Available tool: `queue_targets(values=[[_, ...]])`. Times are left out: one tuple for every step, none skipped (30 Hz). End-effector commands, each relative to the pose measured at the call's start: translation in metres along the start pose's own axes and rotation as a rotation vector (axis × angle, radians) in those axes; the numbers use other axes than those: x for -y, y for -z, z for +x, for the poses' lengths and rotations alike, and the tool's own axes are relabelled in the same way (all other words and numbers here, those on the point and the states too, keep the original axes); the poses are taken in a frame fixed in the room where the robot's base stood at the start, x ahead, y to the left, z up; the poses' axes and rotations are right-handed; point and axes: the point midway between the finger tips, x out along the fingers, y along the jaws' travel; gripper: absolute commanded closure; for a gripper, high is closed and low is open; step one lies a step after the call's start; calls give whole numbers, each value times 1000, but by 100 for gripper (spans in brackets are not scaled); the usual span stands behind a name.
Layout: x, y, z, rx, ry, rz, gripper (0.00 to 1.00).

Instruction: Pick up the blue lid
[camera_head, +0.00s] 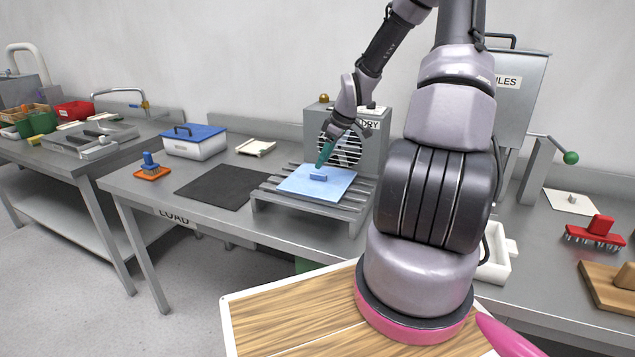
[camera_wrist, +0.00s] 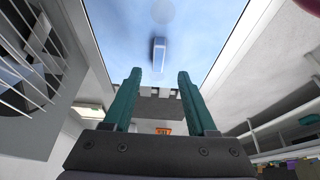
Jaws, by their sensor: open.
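A flat light-blue lid (camera_head: 300,186) with a small blue block handle (camera_head: 318,177) lies on a slatted metal rack (camera_head: 300,208) in front of the grey dryer box. My gripper (camera_head: 320,166) points down just above the handle, with teal fingers. In the wrist view the fingers (camera_wrist: 158,74) are apart and empty. The handle (camera_wrist: 159,54) shows just beyond the fingertips, lined up with the gap between them, and the lid (camera_wrist: 205,45) fills the top of the picture. I cannot tell whether the fingertips touch the handle.
The dryer box (camera_head: 375,150) stands close behind the rack. A black mat (camera_head: 215,186) lies to its left. Further left are a white box with a darker blue lid (camera_head: 195,132) and a blue-handled brush on an orange base (camera_head: 152,170). A red brush (camera_head: 597,230) lies far right.

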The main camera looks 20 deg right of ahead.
Motion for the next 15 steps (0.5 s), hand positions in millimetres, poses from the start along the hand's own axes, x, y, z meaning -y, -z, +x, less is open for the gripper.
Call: queue_targets(values=[[0, 0, 4, 0, 1, -1, 43], [0, 0, 6, 0, 1, -1, 43], [0, -1, 10, 0, 2, -1, 43], [0, -2, 15, 1, 3, 0, 43], [-1, -3, 20, 1, 3, -1, 43], [-1, -4, 26, 1, 4, -1, 43], [-2, -5, 31, 2, 3, 0, 43], [-2, -5, 36, 1, 3, -1, 43], [-2, -4, 41, 1, 3, -1, 43], [-2, -5, 44, 1, 2, -1, 43], [-3, -5, 47, 1, 1, -1, 43], [-3, -4, 50, 0, 1, -2, 43], [-3, -5, 52, 0, 0, -2, 43], [-3, -5, 53, 0, 0, -1, 43], [-3, -5, 53, 1, 0, -1, 43]])
